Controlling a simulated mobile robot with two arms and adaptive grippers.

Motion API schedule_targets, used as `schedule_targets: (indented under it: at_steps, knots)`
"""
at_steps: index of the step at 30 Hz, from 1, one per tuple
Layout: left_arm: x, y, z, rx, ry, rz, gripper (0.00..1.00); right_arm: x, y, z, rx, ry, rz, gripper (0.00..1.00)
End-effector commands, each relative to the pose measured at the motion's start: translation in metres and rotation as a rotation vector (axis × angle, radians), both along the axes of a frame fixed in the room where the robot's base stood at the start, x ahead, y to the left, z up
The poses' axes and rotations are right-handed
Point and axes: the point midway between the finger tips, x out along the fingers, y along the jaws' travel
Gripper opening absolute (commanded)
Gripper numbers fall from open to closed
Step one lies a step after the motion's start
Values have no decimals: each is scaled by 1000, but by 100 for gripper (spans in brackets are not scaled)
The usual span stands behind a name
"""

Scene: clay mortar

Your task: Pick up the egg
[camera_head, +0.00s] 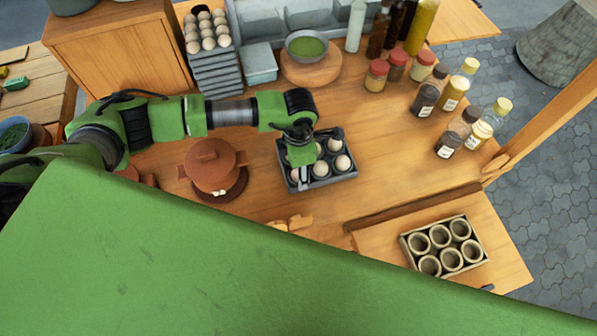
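Several pale eggs sit in a dark grey tray (334,179) near the middle of the wooden counter. One egg (343,162) shows clearly at the tray's right side, and another egg (320,168) is in its front row. My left gripper (303,177) points down over the left part of the tray and hides some of its cups. Its fingers are small and partly covered by the wrist, so I cannot tell whether they are open or touch an egg. My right gripper is not in view.
A brown lidded clay pot (211,165) stands left of the tray. A green-filled bowl (306,46), stacked egg trays (214,75) and jars (376,75) stand behind. A crate of cups (403,243) is at front right. A large green surface (200,270) covers the foreground.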

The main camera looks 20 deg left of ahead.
Motion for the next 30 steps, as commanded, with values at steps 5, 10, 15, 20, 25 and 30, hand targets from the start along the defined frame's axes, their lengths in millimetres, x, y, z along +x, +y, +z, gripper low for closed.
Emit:
schedule_targets:
  at_steps: [5, 10, 15, 20, 25, 30]
  knots:
    - [0, 1, -1, 2, 0, 1, 28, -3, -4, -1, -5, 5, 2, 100]
    - [0, 2, -2, 4, 1, 2, 21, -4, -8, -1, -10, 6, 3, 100]
    - [-1, 2, -2, 5, 2, 2, 21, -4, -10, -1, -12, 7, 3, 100]
    - [0, 2, -1, 6, 3, 3, 21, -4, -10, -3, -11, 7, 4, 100]
    - [0, 1, 11, 3, -1, 1, 21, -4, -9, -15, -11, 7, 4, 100]
    - [-8, -1, 38, 0, -1, -3, 21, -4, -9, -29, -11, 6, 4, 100]
